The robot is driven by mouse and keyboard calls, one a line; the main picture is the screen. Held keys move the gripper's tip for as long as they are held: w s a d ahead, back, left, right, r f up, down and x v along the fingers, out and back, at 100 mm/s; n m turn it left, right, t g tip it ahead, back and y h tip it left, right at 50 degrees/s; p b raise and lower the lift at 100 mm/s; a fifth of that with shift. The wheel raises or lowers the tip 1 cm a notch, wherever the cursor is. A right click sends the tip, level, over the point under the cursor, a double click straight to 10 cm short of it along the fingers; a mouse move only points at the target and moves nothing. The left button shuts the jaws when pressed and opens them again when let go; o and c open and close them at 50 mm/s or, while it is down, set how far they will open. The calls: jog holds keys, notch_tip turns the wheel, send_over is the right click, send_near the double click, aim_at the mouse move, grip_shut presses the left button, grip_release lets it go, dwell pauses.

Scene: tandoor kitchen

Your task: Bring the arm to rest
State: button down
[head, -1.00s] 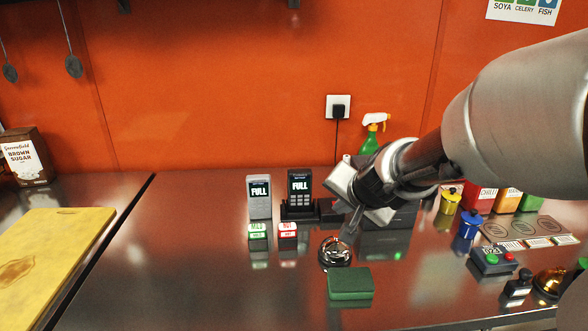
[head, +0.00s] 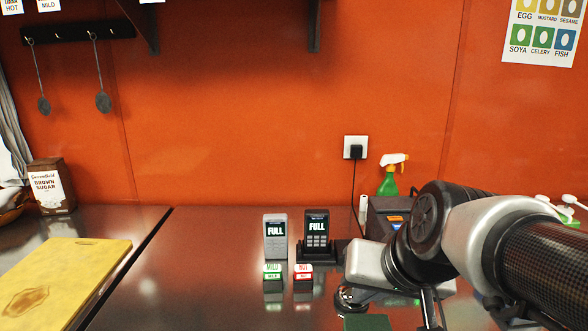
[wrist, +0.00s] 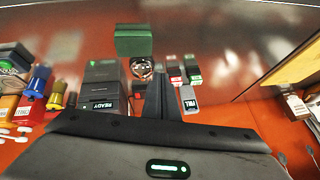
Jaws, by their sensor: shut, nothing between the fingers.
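My arm reaches in from the right in the head view. My gripper (head: 430,312) hangs low over the steel counter, its fingers pointing down and partly cut by the lower edge. In the wrist view, my gripper (wrist: 161,76) shows its dark fingers closed together with nothing between them. Past the fingertips in that view lie a green sponge block (wrist: 135,40) and a round metal bell (wrist: 142,67). I cannot tell the exact gap between the fingertips and the counter.
A grey handset (head: 275,240) and a docked black handset (head: 316,228) stand on the counter behind MILD (head: 272,271) and HOT (head: 303,272) blocks. A green spray bottle (head: 389,182) stands at the back. A yellow board (head: 65,280) lies left.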

jog(key=s+d+n+g+h, duration=0.1)
jog(key=s+d+n+h, duration=0.15)
jog(key=s, duration=0.55)
notch_tip(320, 180, up, 19)
jog(key=p, duration=1.9)
jog(key=shift+w+d+f+m+y, duration=0.15)
jog(key=shift+w+m+y, duration=0.15)
jog(key=shift+m+y, duration=0.15)
